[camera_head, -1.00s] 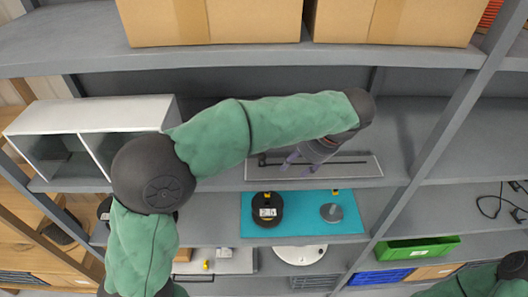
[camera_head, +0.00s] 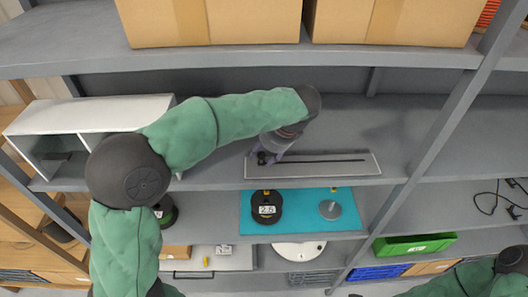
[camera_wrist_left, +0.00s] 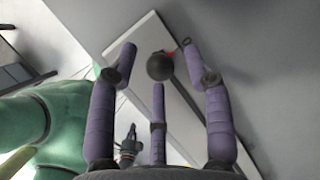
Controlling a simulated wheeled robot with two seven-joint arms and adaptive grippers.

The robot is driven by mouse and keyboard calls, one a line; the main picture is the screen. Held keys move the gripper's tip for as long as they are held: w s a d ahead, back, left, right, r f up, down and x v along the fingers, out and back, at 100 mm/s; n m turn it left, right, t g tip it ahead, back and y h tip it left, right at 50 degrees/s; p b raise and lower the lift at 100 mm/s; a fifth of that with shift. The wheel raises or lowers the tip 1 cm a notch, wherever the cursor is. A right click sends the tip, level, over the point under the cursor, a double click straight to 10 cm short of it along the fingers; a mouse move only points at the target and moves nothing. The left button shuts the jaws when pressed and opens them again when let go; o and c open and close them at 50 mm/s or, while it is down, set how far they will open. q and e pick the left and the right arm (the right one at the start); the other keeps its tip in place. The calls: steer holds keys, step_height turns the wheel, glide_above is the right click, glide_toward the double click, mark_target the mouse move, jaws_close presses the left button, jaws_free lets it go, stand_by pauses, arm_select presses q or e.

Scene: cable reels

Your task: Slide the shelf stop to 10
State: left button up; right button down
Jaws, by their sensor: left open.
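The shelf stop, a round black knob (camera_head: 262,159), is at the left end of a dark slot in a pale rail plate (camera_head: 335,172) on the middle shelf. In the left wrist view the knob (camera_wrist_left: 159,66) has a small red part beside it. My left gripper (camera_head: 265,154) is at the knob. In the left wrist view its purple fingers (camera_wrist_left: 160,62) are spread, with the knob between the two upper fingertips and a gap on each side. I cannot read any scale marks on the plate.
A white open cubby (camera_head: 100,115) stands left of the plate. Below are a teal mat (camera_head: 295,223) with a black reel (camera_head: 266,207) and a grey disc (camera_head: 330,209), and a green bin (camera_head: 415,245). The shelf right of the plate is clear. Cardboard boxes (camera_head: 210,22) stand above.

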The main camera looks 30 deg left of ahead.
arm_select(q)
jaws_close()
steer(key=w+d+p, duration=0.1)
steer(key=d, duration=0.1)
steer(key=w+d+p, duration=0.1)
steer(key=w+d, duration=0.1)
steer(key=d, duration=0.1)
steer(key=w+d+p, duration=0.1)
steer(key=d, duration=0.1)
steer(key=shift+w+d+r+p, duration=0.15)
steer(key=shift+w+d+p, duration=0.2)
steer(key=shift+w+d, duration=0.3)
steer(key=shift+d, duration=0.15)
jaws_free()
